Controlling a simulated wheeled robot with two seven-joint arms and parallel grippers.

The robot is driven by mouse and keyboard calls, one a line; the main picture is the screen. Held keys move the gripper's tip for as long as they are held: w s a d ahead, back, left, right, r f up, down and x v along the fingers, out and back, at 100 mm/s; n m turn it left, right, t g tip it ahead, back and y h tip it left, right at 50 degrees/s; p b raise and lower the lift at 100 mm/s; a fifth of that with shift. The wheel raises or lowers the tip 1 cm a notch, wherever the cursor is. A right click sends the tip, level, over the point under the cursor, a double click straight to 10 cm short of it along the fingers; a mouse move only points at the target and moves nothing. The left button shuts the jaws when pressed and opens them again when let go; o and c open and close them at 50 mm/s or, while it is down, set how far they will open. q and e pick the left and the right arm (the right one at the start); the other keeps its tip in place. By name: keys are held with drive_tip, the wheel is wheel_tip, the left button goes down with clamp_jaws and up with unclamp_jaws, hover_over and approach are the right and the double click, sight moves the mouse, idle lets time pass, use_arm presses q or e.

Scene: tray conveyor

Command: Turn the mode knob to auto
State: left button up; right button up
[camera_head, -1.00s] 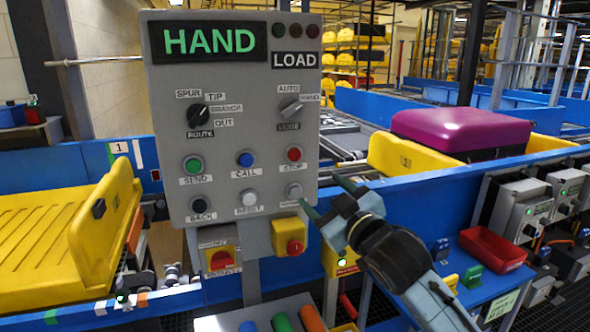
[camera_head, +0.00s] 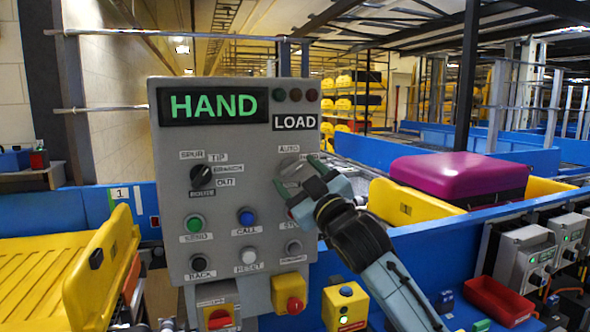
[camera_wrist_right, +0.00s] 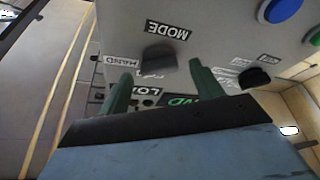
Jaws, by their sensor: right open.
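The grey control panel (camera_head: 178,140) shows HAND in green on its display (camera_head: 213,104). The mode knob (camera_head: 290,171) is at the panel's upper right, below the AUTO label (camera_head: 289,149) and partly hidden by my gripper. My right gripper (camera_head: 299,176) is open in front of this knob, one finger up and right of it, the other down and left. In the wrist view the picture is upside down; the dark mode knob (camera_wrist_right: 158,58) shows between the two green fingertips (camera_wrist_right: 160,70), with the HAND label beside it. I cannot tell whether the fingers touch it. My left gripper is not in view.
A second black knob (camera_head: 203,178) sits left on the panel. Below are green, blue and other buttons, STOP mostly hidden by my gripper. A purple suitcase (camera_head: 460,178) lies in a yellow tray (camera_head: 405,203) at right.

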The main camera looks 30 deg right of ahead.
drive_tip(key=shift+x, duration=0.8)
drive_tip(key=shift+c, duration=0.3)
drive_tip(key=c, duration=0.9)
drive_tip(key=shift+r+n+y+p, duration=0.1)
drive_tip(key=shift+n+y+p, duration=0.3)
drive_tip(key=shift+n+p, duration=0.5)
drive_tip(key=n+g+y+p, duration=0.1)
drive_tip(key=n+p, duration=0.2)
drive_tip(key=p, duration=0.1)
drive_tip(key=n+g+y+p, duration=0.1)
drive_tip(key=n+p, duration=0.3)
drive_tip(key=p, duration=0.1)
drive_tip(key=n+g+p, duration=0.1)
drive_tip(key=n+p, duration=0.2)
drive_tip(key=p, duration=0.2)
drive_tip(key=shift+r+n+g+y, duration=0.2)
drive_tip(key=shift+n+g+y, duration=0.1)
drive_tip(key=shift+n+y, duration=0.1)
drive_tip(key=shift+f+n+p, duration=0.2)
drive_tip(key=shift+n+p, duration=0.4)
drive_tip(key=shift+p, duration=0.3)
drive_tip(key=o, duration=1)
drive_tip(key=shift+c, duration=0.2)
